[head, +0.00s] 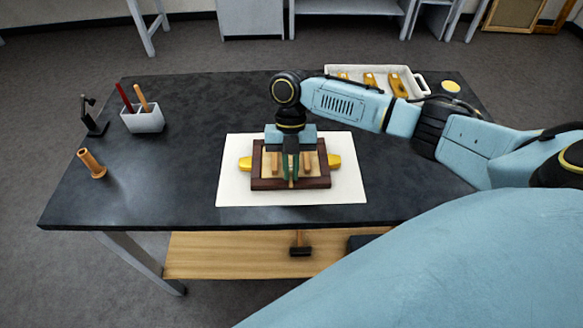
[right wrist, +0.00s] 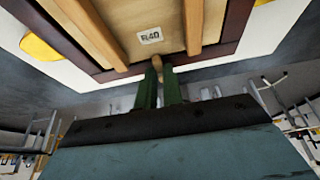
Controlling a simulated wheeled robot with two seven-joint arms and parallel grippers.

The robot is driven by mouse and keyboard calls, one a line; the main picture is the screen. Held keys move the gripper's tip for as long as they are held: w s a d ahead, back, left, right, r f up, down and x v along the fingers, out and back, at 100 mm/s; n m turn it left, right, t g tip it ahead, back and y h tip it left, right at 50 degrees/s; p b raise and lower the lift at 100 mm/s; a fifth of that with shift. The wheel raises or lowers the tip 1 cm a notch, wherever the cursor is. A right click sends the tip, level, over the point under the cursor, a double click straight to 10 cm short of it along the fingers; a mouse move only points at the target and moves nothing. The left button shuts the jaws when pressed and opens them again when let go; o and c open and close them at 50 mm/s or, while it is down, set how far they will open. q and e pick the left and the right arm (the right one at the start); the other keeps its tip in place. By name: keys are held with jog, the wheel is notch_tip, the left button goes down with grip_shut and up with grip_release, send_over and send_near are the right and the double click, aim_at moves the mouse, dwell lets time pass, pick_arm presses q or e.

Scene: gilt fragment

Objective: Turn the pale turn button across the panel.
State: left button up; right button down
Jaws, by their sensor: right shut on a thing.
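The panel is a pale board (right wrist: 150,14) in a dark brown frame (head: 262,184), lying on a white sheet in the head view. Two lighter wooden bars cross the board; a small printed label shows between them in the right wrist view. The pale turn button (right wrist: 157,66) is a small light wooden piece at the frame's edge, between the green fingertips. My right gripper (head: 291,175) points down over the near side of the frame and is shut on the button. It also shows in the right wrist view (right wrist: 159,82). The fingers hide part of the button. My left gripper is out of view.
Yellow pieces (head: 334,161) show at both sides of the frame on the white sheet (head: 235,194). A white tray (head: 420,80) stands behind my right arm. A grey cup (head: 142,121) with tools and a brown cylinder (head: 91,163) stand left. The table between is clear.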

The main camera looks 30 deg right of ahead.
dwell(0.4)
jog(key=c, duration=1.5)
grip_release()
jog(key=v, duration=1.3)
jog(key=shift+r, duration=0.25)
